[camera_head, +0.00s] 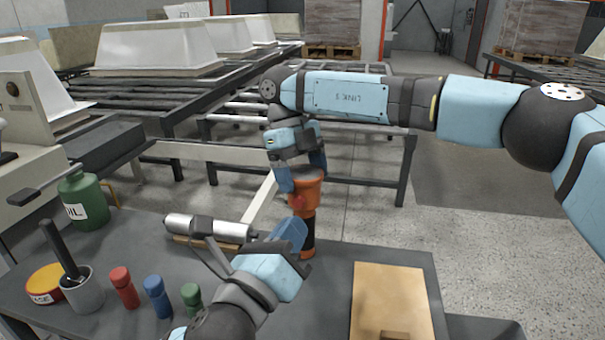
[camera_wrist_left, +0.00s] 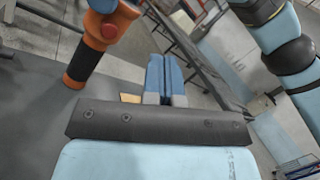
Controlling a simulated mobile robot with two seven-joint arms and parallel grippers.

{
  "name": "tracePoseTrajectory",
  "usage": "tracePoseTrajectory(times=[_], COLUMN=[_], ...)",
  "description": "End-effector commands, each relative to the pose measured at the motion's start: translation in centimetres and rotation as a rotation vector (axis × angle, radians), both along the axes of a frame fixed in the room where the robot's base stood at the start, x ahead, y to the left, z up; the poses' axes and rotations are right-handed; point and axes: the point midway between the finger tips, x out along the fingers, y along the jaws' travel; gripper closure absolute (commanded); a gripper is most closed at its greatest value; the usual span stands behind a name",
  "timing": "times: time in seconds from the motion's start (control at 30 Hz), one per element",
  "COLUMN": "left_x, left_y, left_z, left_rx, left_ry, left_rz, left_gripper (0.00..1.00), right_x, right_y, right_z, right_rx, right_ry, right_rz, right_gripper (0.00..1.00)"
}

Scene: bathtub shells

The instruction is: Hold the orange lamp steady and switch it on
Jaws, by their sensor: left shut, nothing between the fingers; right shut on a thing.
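The orange lamp (camera_head: 299,211) stands upright near the back edge of the grey table, with a black handle below its orange head. A red button on its side (camera_wrist_left: 110,31) shows in the left wrist view, as does the lamp's orange body (camera_wrist_left: 96,40). My right gripper (camera_head: 307,178) comes from above and is shut on the top of the lamp, partly hiding it. My left gripper (camera_head: 295,233) is shut and empty, just in front of the lamp. Its blue fingers (camera_wrist_left: 163,75) lie together in the left wrist view, to the right of the lamp and apart from it.
A silver cylindrical tool (camera_head: 208,227) lies left of the lamp. A green oil can (camera_head: 84,203), a grey cup (camera_head: 82,292), red (camera_head: 123,287), blue (camera_head: 157,297) and green (camera_head: 191,299) bottles stand at the left. A wooden board (camera_head: 390,300) lies at the right.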

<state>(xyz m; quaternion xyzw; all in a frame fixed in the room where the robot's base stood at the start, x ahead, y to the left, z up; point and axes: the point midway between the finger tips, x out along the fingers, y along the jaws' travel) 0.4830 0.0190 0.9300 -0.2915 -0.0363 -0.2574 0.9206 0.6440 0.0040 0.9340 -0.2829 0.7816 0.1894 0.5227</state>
Motion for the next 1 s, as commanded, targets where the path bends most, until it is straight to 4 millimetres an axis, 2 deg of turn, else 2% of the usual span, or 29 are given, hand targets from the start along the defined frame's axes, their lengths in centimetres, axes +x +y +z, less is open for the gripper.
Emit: tracePoseTrajectory(times=[0.1,0.23,0.5,0.77,1.0], left_x=[-0.4,-0.8,-0.5,0.0,2.6], left_y=[-0.7,-0.5,2.1,3.2,2.4], left_z=[0.7,0.2,-1.9,-2.7,-2.6], left_rx=[0.220,0.447,0.797,0.894,0.891], left_ry=[-0.228,-0.441,-0.722,-0.790,-0.789], left_rz=[-0.081,-0.162,-0.272,-0.304,-0.303], left_gripper=[1.00,1.00,1.00,1.00,1.00], right_x=[0.0,0.0,0.0,0.0,0.0], right_y=[0.0,0.0,0.0,0.0,0.0], right_z=[0.0,0.0,0.0,0.0,0.0], right_rx=[0.000,0.000,0.000,0.000,0.000], right_ry=[0.000,0.000,0.000,0.000,0.000], right_rz=[0.000,0.000,0.000,0.000,0.000], right_gripper=[0.53,0.53,0.53,0.53,0.53])
